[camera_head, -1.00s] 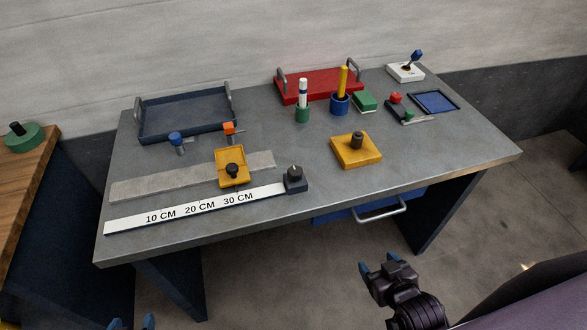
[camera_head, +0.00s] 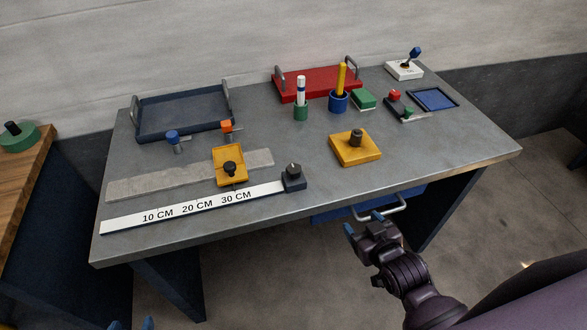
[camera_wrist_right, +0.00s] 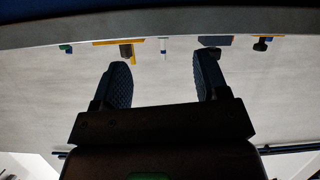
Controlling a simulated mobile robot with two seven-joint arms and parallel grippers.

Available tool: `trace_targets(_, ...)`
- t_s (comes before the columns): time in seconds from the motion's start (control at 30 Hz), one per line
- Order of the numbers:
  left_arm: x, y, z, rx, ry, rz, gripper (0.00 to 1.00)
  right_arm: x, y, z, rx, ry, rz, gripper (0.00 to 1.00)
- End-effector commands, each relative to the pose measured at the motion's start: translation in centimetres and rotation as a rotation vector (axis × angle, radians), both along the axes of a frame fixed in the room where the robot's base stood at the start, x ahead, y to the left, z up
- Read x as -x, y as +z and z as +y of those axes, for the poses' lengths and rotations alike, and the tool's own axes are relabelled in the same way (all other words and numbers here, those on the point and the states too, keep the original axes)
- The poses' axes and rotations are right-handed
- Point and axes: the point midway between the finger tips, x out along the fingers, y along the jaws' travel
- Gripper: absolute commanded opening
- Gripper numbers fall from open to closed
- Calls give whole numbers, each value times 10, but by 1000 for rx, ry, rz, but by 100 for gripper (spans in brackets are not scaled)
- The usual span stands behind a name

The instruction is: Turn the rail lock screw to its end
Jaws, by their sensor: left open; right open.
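A white ruler rail (camera_head: 190,209) marked 10, 20 and 30 CM lies along the table's front left. A black block (camera_head: 293,181) with a small dark knob on top sits at its right end. Behind the rail, a yellow clamp (camera_head: 230,165) with a black knob (camera_head: 230,167) sits over a grey flat bar (camera_head: 150,183). I cannot tell for certain which knob is the lock screw. My right gripper (camera_head: 363,223) is open and empty, before the table's front edge, apart from both knobs; its fingers show in the wrist view (camera_wrist_right: 162,75). My left gripper (camera_head: 132,324) is open, barely in view at the bottom edge.
A yellow block (camera_head: 355,150) with a dark knob stands right of the rail. Blue and orange knobs stand behind the bar. A navy tray (camera_head: 185,112), red tray (camera_head: 318,84) and pen cups are at the back. A drawer handle (camera_head: 380,208) juts below the front edge.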

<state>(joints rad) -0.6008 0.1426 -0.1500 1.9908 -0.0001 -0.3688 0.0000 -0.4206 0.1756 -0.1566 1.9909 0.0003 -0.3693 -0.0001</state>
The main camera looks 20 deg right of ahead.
Motion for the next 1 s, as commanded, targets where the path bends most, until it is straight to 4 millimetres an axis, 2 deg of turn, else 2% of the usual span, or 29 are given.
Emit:
trace_targets(0.03, 0, -7, 0, 0, -1, 2, 61, -24, 12, 7, 12, 33, -49, 67)
trace_targets(0.2, -3, -17, -1, 0, -4, 1, 61, -84, 56, 34, 55, 136, -182, 67)
trace_targets(0.37, -5, -25, -2, 0, -6, 1, 61, -131, 101, 62, 137, 233, -310, 67)
trace_targets(0.5, -4, -33, -2, 1, -7, 2, 61, -164, 145, 89, 235, 317, -452, 67)
trace_targets(0.73, -2, -46, -2, 0, -7, 11, 61, -197, 222, 139, 456, 458, -745, 67)
trace_targets(0.87, 1, -56, -2, -1, -8, 23, 61, -203, 263, 169, 619, 540, -938, 67)
trace_targets(1.0, 3, -66, -2, -1, -9, 34, 61, -200, 301, 203, 822, 628, -1168, 67)
